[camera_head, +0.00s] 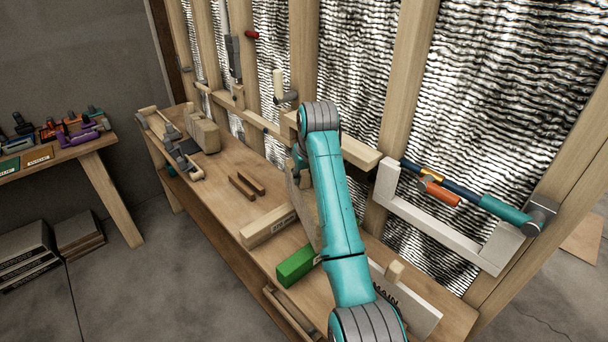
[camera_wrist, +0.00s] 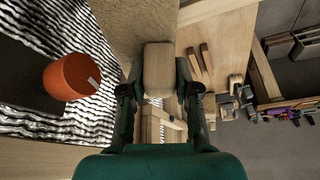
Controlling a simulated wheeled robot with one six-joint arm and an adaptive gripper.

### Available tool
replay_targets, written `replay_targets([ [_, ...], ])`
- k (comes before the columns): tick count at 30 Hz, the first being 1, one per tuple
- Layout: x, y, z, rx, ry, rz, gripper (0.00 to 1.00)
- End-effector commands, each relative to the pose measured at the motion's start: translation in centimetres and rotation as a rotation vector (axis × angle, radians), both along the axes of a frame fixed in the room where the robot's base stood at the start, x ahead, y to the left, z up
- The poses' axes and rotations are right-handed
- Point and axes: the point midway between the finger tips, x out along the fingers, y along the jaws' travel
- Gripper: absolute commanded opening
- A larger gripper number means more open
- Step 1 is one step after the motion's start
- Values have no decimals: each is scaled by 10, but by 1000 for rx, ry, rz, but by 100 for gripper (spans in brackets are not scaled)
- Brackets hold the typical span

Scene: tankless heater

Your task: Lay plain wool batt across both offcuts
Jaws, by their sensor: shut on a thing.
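The wool batt, a tan fibrous slab, shows at the top of the wrist view (camera_wrist: 135,22) and partly behind my arm in the head view (camera_head: 306,207). My gripper (camera_wrist: 158,88) is shut on a pale tan block-like grip at the batt's near end. The batt hangs over the bench, tilted, and its far end is out of sight. In the head view my arm hides most of the gripper.
The bench (camera_head: 220,190) runs along a stud wall with silvery wavy lining. A tan block (camera_head: 203,133) stands beyond the offcuts.

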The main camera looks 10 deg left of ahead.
Motion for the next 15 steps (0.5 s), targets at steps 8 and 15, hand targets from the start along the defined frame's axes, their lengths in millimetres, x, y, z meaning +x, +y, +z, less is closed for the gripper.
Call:
replay_targets([
  [8, 0, 0, -2, 0, -1, 0, 0],
  [15, 0, 0, -5, 0, -1, 0, 0],
])
